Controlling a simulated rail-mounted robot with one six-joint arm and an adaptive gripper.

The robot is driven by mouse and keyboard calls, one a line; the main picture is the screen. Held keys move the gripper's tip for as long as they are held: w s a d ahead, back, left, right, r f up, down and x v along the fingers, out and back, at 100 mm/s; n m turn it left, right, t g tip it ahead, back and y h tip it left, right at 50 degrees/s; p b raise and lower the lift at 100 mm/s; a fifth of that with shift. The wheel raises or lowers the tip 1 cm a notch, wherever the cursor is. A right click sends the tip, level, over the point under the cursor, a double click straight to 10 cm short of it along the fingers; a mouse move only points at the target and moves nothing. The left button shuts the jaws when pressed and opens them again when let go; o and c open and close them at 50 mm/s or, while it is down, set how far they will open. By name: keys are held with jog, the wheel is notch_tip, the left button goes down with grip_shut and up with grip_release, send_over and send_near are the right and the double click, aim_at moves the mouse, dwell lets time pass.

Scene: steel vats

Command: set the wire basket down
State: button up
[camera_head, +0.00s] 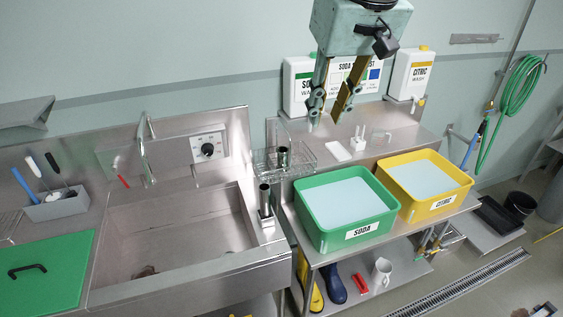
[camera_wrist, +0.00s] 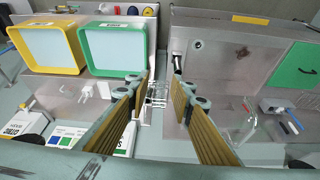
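The wire basket (camera_head: 306,160) is a small, thin-wired basket standing between the sink and the green vat, towards the back; a short steel cylinder (camera_head: 283,157) shows in or at it. In the wrist view part of the basket (camera_wrist: 157,98) shows in the gap beyond my fingers, the rest hidden by a finger. My gripper (camera_head: 324,120) is up and to the right of the basket in the head view, above the back shelf. Its fingers are spread apart, and in the wrist view (camera_wrist: 160,105) nothing is held between them.
A green SODA vat (camera_head: 372,233) and a yellow CITRIC vat (camera_head: 440,205) stand right of the basket. White containers (camera_head: 409,75) stand along the wall behind. The sink (camera_head: 170,235) lies left, with a steel cylinder (camera_head: 265,200) on its right edge and a tall tap (camera_head: 144,150).

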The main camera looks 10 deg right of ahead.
jog(key=w+f+p, duration=0.1)
jog(key=w+f, duration=0.1)
jog(key=w, duration=0.9)
jog(key=w+f, duration=0.2)
jog(key=w, duration=0.8)
jog(key=n+p, duration=0.1)
jog(key=p, duration=0.1)
send_near(283, 127)
jog(key=v, duration=0.3)
jog(key=shift+d, duration=0.45)
jog(key=shift+x, duration=4.3)
jog(key=shift+w+a, duration=0.1)
jog(key=shift+a, duration=0.1)
jog(key=shift+p+x, duration=0.8)
jog(key=shift+x, duration=1.7)
jog(key=shift+a, duration=0.2)
jog(key=shift+f+b, duration=0.2)
jog(key=shift+b, duration=0.25)
